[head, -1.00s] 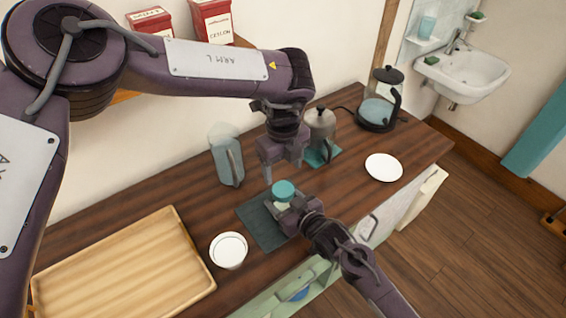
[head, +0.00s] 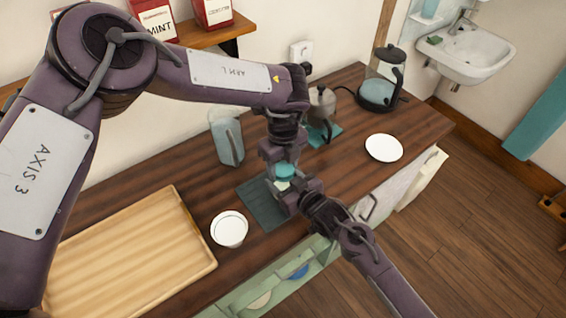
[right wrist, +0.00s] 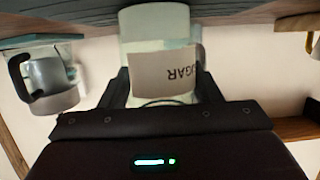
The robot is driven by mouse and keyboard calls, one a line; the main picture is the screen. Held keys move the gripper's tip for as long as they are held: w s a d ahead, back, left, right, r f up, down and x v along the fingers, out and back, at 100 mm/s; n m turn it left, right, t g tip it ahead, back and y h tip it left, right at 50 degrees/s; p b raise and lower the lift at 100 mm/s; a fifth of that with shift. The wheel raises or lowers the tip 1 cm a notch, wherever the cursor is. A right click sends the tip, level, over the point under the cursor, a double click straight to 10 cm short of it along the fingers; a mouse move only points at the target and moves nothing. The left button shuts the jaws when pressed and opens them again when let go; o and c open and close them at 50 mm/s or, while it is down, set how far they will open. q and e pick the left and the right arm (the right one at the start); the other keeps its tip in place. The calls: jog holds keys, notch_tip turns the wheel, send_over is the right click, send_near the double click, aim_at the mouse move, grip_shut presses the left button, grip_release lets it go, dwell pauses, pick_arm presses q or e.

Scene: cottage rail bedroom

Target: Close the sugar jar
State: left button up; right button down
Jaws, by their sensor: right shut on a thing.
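The sugar jar (head: 281,186) is a pale jar with a teal lid (head: 285,171) on top, standing on a dark mat (head: 262,206) on the wooden counter. Its SUGAR label shows upside down in the right wrist view (right wrist: 160,75). My right gripper (head: 287,190) is shut on the jar body from the front; its fingers flank the jar in the right wrist view (right wrist: 162,90). My left gripper (head: 284,168) points down at the lid, with its fingers on either side of it. Whether they touch the lid, and how the lid seats on the jar, I cannot tell.
A clear pitcher (head: 228,140), a metal pot (head: 321,110) and a glass kettle (head: 381,85) stand behind. A white plate (head: 384,148) lies right, with bare counter around it.

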pick_arm(q)
jog(key=c, duration=0.6)
jog(key=m, duration=2.7)
jog(key=shift+f+m, duration=0.1)
jog(key=shift+m, duration=0.2)
jog(key=o, duration=1.1)
jog(key=shift+r, duration=2.3)
